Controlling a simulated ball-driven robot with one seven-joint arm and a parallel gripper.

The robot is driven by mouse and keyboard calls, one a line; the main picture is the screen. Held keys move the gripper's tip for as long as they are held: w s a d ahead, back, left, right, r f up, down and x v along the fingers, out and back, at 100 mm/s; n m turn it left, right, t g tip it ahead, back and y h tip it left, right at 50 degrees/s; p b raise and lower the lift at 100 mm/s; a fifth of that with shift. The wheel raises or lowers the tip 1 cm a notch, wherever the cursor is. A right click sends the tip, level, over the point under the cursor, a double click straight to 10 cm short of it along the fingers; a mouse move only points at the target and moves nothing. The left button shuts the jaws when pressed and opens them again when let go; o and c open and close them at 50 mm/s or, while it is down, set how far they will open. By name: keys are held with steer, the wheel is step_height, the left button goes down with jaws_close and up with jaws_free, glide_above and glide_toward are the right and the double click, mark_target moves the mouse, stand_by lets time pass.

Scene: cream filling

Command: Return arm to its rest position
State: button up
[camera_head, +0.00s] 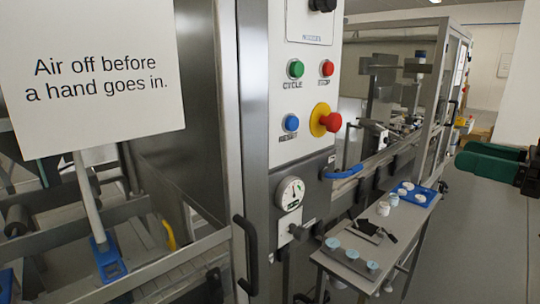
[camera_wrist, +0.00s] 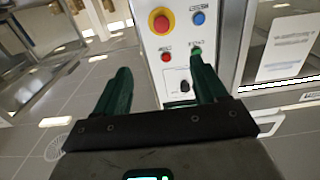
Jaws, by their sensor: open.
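My gripper shows in the wrist view (camera_wrist: 160,82) with two dark green fingers spread apart and nothing between them. Past the fingers is the machine's control panel, seen upside down. In the head view, part of my gripper (camera_head: 490,160) shows at the right edge, green and level, over open floor. It is well apart from the machine and the side table. Most of my arm is out of view.
The control panel (camera_head: 308,80) has a red stop knob (camera_head: 330,121), a pressure gauge (camera_head: 290,193) and buttons. A side table (camera_head: 345,268) holds a blue tray (camera_head: 433,197) and several small jars. A sign (camera_head: 98,75) stands at left. The grey floor (camera_head: 485,235) at right is clear.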

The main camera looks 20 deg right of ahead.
steer(key=w+a+f+m+g+h, duration=0.15)
steer(key=a+f, duration=0.25)
steer(key=f, duration=0.6)
steer(key=w+a+f+m+g, duration=0.2)
steer(key=a+f+g, duration=0.1)
steer(key=f, duration=0.8)
steer(key=w+a+f+m+g+h, duration=0.15)
steer(key=a+f, duration=0.25)
steer(key=f, duration=0.6)
steer(key=s+a+f+g, duration=0.3)
steer(key=s+f, duration=0.1)
steer(key=f, duration=0.3)
steer(key=s+a+f+g, duration=0.2)
steer(key=s+a+f, duration=0.15)
steer(key=f, duration=0.35)
steer(key=s+f+g+h, duration=0.1)
steer(key=s+f+g, duration=0.1)
steer(key=s, duration=0.5)
steer(key=s+a+f+g+h, duration=0.1)
steer(key=s+f+g+h, duration=0.1)
steer(key=s+f, duration=0.3)
steer(key=shift+s+a+f+n+g, duration=0.25)
steer(key=shift+s+g, duration=0.25)
steer(key=shift+s, duration=0.4)
